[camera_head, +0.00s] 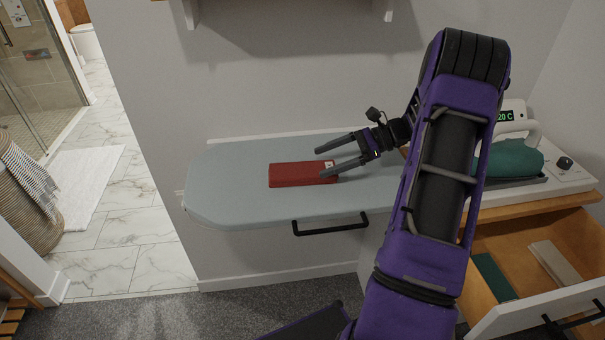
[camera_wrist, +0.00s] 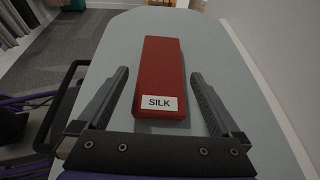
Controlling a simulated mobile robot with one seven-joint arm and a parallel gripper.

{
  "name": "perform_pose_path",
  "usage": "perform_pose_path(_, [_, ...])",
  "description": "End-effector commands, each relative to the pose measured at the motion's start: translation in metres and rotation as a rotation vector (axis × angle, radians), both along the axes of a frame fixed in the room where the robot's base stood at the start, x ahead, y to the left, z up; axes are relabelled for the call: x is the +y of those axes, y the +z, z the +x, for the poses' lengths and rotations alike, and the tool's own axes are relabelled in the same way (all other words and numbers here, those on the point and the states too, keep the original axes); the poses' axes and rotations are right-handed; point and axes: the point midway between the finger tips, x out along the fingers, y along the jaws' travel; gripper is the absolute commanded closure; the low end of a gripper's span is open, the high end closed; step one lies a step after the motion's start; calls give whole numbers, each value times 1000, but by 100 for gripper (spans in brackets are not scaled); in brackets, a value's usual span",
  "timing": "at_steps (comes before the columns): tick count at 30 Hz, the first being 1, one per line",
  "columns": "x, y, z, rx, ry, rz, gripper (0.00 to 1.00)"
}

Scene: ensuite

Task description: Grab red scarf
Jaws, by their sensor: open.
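The red scarf (camera_head: 296,174) is a flat folded red block lying on the grey-blue ironing board (camera_head: 226,201). In the wrist view the red scarf (camera_wrist: 163,68) stretches away from me, with a white label reading SILK on its near end. My gripper (camera_head: 337,158) is open above the board at the scarf's right end. In the wrist view my gripper (camera_wrist: 160,85) has one finger on each side of the scarf's near part, with gaps between. Nothing is held. I cannot tell how high the fingers are above the board.
A black handle (camera_head: 330,228) sits below the board's front edge. On the right, a green-covered iron (camera_head: 510,158) rests on a white top above an open wooden drawer (camera_head: 540,235) with folded cloths. A wall runs behind the board. A woven basket (camera_head: 27,205) stands far left.

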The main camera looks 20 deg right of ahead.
Motion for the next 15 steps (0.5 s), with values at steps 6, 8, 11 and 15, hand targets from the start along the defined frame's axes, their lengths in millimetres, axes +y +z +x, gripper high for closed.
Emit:
perform_pose_path(6, [13,-7,4,0,1,0,0])
perform_pose_path(8, [18,-12,7,1,1,2,0])
perform_pose_path(11, [30,-22,12,2,1,2,0])
perform_pose_path(15, [45,-29,18,1,2,0,0])
